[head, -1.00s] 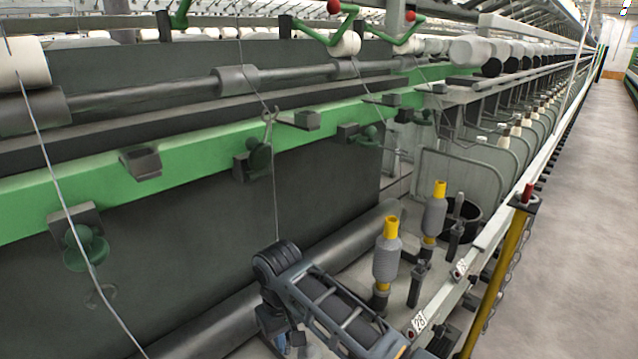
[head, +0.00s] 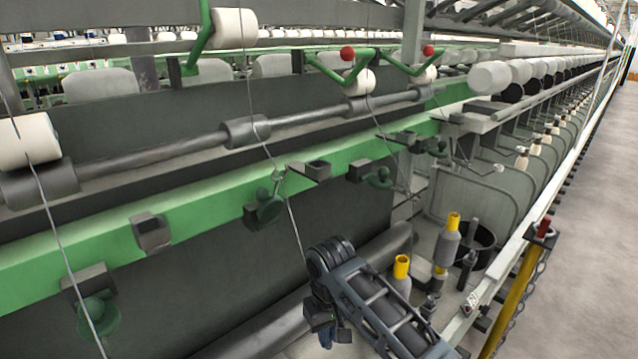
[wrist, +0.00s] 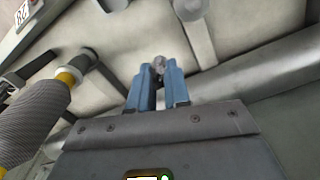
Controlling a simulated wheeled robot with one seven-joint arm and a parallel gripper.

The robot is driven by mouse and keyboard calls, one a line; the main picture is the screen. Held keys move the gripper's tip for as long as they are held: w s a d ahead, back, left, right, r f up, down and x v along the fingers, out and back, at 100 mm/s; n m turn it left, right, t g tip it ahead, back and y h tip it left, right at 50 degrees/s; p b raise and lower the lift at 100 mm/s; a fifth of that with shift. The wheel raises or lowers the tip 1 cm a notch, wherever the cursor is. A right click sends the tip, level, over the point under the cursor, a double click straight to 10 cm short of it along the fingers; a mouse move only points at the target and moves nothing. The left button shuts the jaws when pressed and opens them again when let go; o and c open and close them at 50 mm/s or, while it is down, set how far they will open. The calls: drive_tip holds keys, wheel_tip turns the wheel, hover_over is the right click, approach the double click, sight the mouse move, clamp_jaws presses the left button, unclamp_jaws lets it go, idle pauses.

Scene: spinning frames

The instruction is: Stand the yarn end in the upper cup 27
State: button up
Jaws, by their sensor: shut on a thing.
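My gripper (head: 326,338) is low in the head view, beneath my arm, with its fingertips hard to see. In the wrist view its two blue fingers (wrist: 160,80) are closed on a small greyish thing (wrist: 159,63), which looks like the yarn end. A thin yarn (head: 293,222) runs from a hook above a green guide (head: 268,208) down behind my wrist. My gripper is below the rail.
Yellow-topped bobbins (head: 449,240) stand right of my arm; one (wrist: 35,120) is close left of my gripper in the wrist view. A white rail with a number plate (head: 471,302) and a yellow post (head: 518,290) stand at right. The aisle floor (head: 590,200) is clear.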

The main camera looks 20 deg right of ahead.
wheel_tip(320, 180, up, 3)
drive_tip(key=shift+r+p, duration=0.1)
drive_tip(key=shift+p, duration=0.9)
drive_tip(key=shift+w+d+r, duration=0.1)
drive_tip(key=shift+r, duration=0.1)
drive_tip(key=shift+w+a+r, duration=0.15)
drive_tip(key=shift+w+a, duration=0.1)
drive_tip(key=shift+w, duration=0.1)
